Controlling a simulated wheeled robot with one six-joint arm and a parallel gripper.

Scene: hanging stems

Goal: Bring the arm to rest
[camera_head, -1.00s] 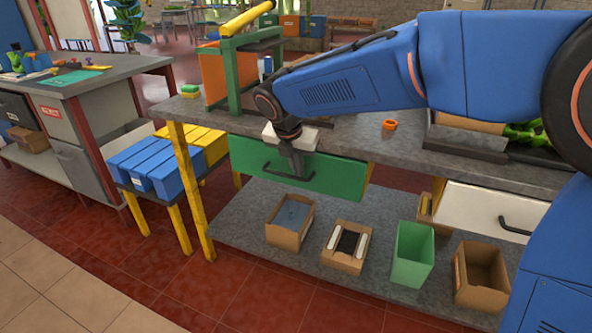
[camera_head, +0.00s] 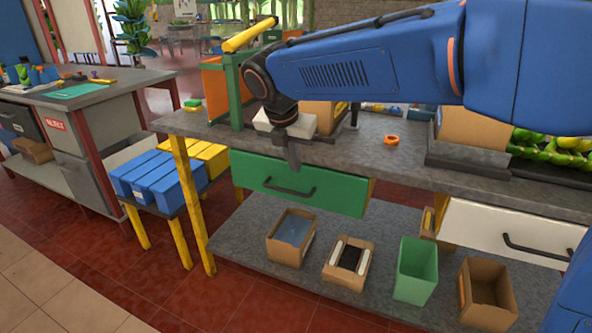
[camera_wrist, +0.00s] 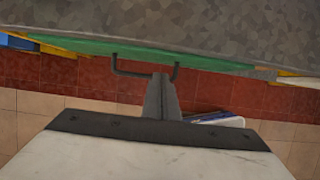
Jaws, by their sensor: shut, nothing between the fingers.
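My blue arm reaches in from the right in the head view. My gripper (camera_head: 293,165) hangs downward in front of the workbench's edge, just above the green drawer (camera_head: 330,186). In the wrist view my gripper (camera_wrist: 161,82) shows as a narrow dark wedge, its fingers together and nothing held. The drawer's dark handle (camera_head: 290,190) is below the fingertips in the head view. In the wrist view the handle (camera_wrist: 130,72) lies beyond the fingertips; whether they touch it I cannot tell.
Cardboard boxes (camera_head: 291,238) and a green bin (camera_head: 416,270) stand on the lower shelf. A white drawer (camera_head: 480,225) is at right. Blue bins (camera_head: 150,172) stand at left.

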